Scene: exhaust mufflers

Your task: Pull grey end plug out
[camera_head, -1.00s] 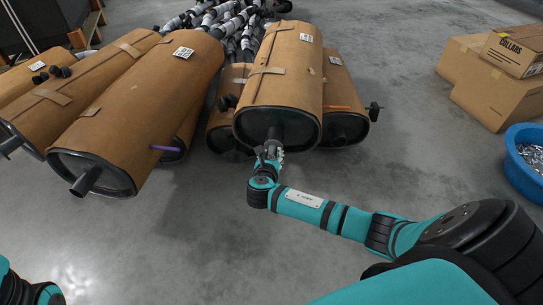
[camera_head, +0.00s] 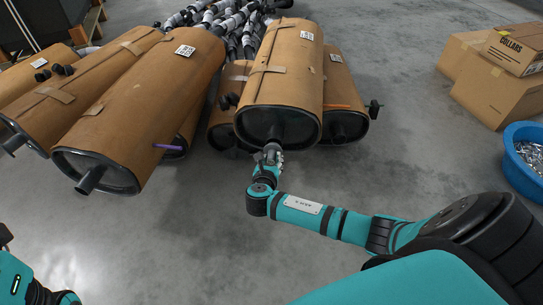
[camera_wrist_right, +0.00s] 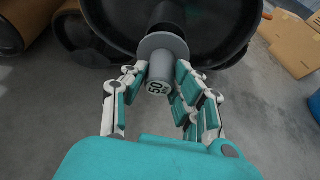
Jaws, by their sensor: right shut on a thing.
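The grey end plug (camera_wrist_right: 160,72) has a wide round flange and a "50" mark on its end. Its flange sits at the end of the dark pipe (camera_wrist_right: 167,14) of the brown-wrapped muffler (camera_head: 288,70); how deep it sits is hidden. My right gripper (camera_wrist_right: 160,88) is shut on the plug, with its teal-padded fingers on both sides below the flange. In the head view my right gripper (camera_head: 270,156) is just below the muffler's near end. At the lower left only a part of my left arm shows; its gripper is not visible.
More wrapped mufflers lie to the left (camera_head: 150,110) and close on the right (camera_head: 345,95). A purple rod (camera_head: 168,147) sticks out on the left. Cardboard boxes (camera_head: 490,90) and a blue tub (camera_head: 520,175) stand at the right. The floor in front is clear.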

